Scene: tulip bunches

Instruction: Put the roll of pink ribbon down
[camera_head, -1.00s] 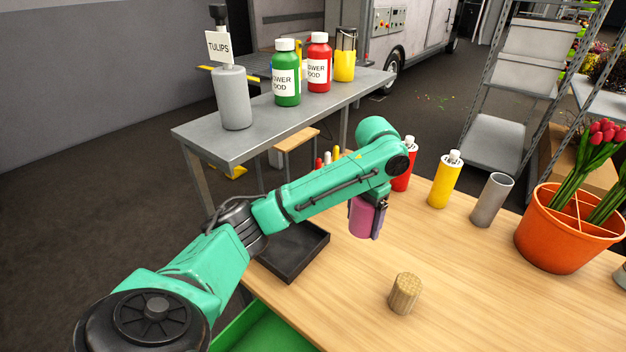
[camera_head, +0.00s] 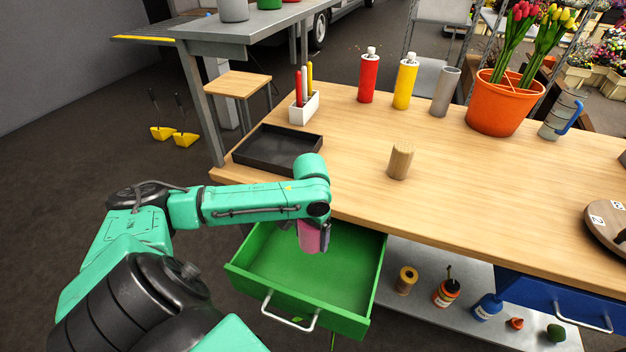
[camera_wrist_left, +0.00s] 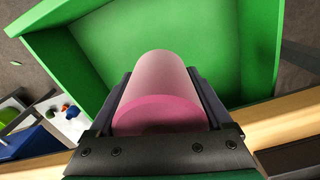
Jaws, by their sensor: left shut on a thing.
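The roll of pink ribbon (camera_head: 310,237) hangs below my left arm's end in the head view, in front of the table's edge and over the open green drawer (camera_head: 345,299). My left gripper (camera_head: 314,244) is shut on it. In the left wrist view the pink roll (camera_wrist_left: 160,90) sits between the two dark fingers, with the green drawer floor (camera_wrist_left: 205,40) beyond it. The drawer shows no other thing inside. How far the roll is above the drawer floor I cannot tell. My right gripper is not in view.
On the wooden table (camera_head: 480,190) are a black tray (camera_head: 240,158), a twine-coloured cylinder (camera_head: 400,160), spray cans and an orange tulip pot (camera_head: 497,108). A lower shelf (camera_head: 425,302) holds several small items. A blue drawer (camera_head: 555,300) is at the right.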

